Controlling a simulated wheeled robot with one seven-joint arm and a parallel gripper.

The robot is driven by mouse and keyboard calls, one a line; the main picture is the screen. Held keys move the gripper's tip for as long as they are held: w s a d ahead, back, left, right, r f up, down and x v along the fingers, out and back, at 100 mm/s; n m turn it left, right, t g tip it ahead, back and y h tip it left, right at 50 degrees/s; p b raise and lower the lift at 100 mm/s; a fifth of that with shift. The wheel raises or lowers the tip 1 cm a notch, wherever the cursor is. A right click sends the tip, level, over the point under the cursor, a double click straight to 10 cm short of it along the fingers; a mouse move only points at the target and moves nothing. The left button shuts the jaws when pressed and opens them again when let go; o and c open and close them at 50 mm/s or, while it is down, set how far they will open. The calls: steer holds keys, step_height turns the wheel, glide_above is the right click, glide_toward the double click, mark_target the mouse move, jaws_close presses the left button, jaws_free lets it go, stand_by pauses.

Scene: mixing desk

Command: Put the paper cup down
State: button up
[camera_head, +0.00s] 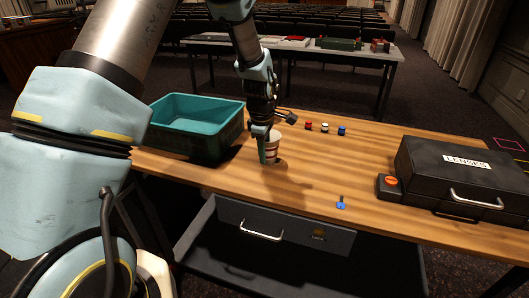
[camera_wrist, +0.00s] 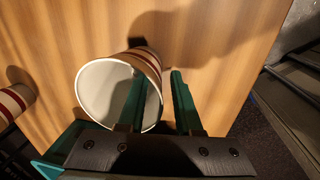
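The paper cup (camera_head: 272,148), white with red bands, is upright on the wooden desk (camera_head: 315,175); its base appears to rest on the top. In the wrist view the cup (camera_wrist: 92,92) shows its open mouth towards the camera. My gripper (camera_head: 265,158) points down at the cup. In the wrist view my gripper (camera_wrist: 158,75) has one teal finger inside the mouth and the other outside the wall. A gap shows between the fingers, wider than the wall, so it looks open. The cup's lower inside is partly hidden by the finger.
A second striped cup (camera_wrist: 12,102) stands at the wrist view's left edge. A teal bin (camera_head: 205,102) is left of the cup. Red, white and blue small items, a blue tag (camera_head: 341,203), a button box (camera_head: 390,187) and a lens case (camera_head: 455,165) lie right. A drawer (camera_head: 285,232) is open in front.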

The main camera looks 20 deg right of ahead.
step_height(320, 180, up, 12)
steer(key=s+a+b, duration=0.1)
steer(key=b, duration=0.1)
steer(key=s+a+m, duration=0.2)
steer(key=a+m, duration=0.1)
steer(key=a, duration=0.8)
steer(key=s+a+m, duration=0.3)
steer(key=a+m, duration=0.1)
steer(key=a, duration=0.7)
steer(key=s+a+f+m, duration=0.1)
steer(key=s+a+m, duration=0.2)
steer(key=a, duration=0.8)
steer(key=shift+a+y, duration=0.25)
steer(key=shift+y, duration=0.15)
steer(key=shift+f, duration=0.1)
